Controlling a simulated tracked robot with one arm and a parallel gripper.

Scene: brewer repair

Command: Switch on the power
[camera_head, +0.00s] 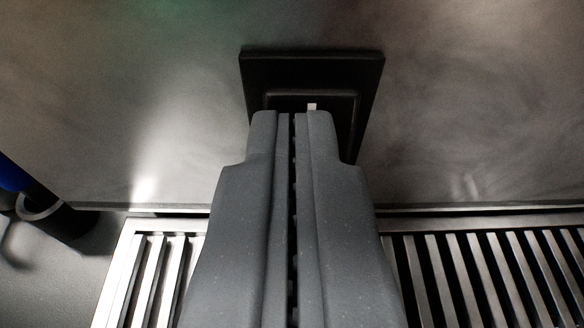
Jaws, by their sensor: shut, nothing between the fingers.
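A black square switch plate (312,68) with a raised inner frame sits on the brushed metal panel in the upper middle of the view. A small white mark (312,106) shows on the switch inside the frame. My gripper (292,116) is shut and empty. Its fingertips point at the switch and cover the lower part of the plate. I cannot tell whether the tips touch the switch, and its position is mostly hidden.
The metal panel (130,110) stands behind and around the plate. A slatted metal grate (480,270) lies below it on both sides of my gripper. A dark cylindrical thing with a blue part (14,176) is at the left edge.

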